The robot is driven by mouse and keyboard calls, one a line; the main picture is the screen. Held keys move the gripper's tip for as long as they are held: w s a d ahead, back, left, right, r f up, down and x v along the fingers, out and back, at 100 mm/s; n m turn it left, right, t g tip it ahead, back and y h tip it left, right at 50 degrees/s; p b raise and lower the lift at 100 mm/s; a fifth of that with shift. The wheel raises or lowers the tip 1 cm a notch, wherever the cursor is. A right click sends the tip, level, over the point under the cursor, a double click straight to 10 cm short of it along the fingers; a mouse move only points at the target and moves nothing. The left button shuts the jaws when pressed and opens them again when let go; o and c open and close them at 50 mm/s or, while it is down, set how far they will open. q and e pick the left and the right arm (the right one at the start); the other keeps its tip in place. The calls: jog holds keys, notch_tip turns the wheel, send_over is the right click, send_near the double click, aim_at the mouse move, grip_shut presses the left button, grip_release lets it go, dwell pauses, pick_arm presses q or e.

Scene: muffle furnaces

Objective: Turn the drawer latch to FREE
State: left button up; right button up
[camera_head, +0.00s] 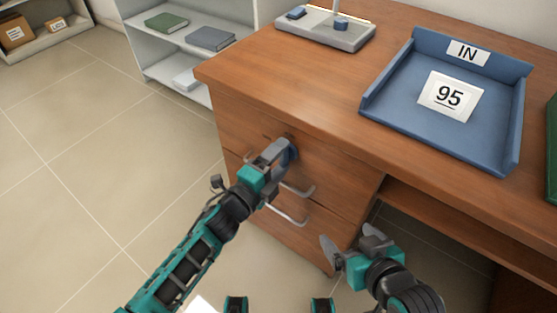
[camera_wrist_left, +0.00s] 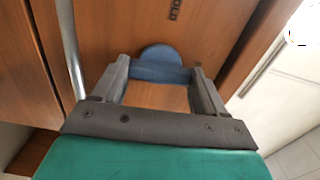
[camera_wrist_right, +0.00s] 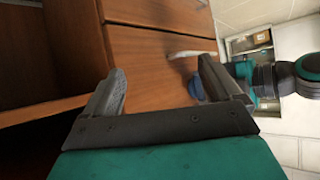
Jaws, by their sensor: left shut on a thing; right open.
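The drawer latch is a blue round knob with a bar (camera_wrist_left: 160,66) on the wooden drawer front (camera_head: 335,175). In the left wrist view, my left gripper (camera_wrist_left: 158,82) is shut on the bar, with one finger at each end. The word HOLD, partly cut off, is printed on the wood above the knob. In the head view, the left gripper (camera_head: 280,152) covers most of the latch (camera_head: 292,150). The latch shows as a small blue shape in the right wrist view (camera_wrist_right: 196,88).
The desk top (camera_head: 290,70) holds a blue tray (camera_head: 372,98) marked IN with a 95 card, and a grey stand (camera_head: 320,30). A metal drawer handle (camera_head: 290,215) is below the latch. A grey shelf (camera_head: 150,55) with books stands left. Floor at left is clear.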

pick_arm(q)
jog(key=shift+m, duration=0.4)
pick_arm(e)
jog(key=shift+w, duration=0.1)
pick_arm(q)
jog(key=o, duration=1.1)
jog(key=shift+c, duration=0.2)
jog(key=shift+s+a, duration=0.3)
jog(key=shift+s, duration=0.1)
jog(key=p+v, duration=0.2)
jog(key=v, duration=1)
pick_arm(e)
jog(key=shift+s+d+r, duration=0.2)
jog(key=shift+d+r, duration=0.2)
jog(key=shift+r, duration=0.1)
jog(key=shift+r, duration=0.1)
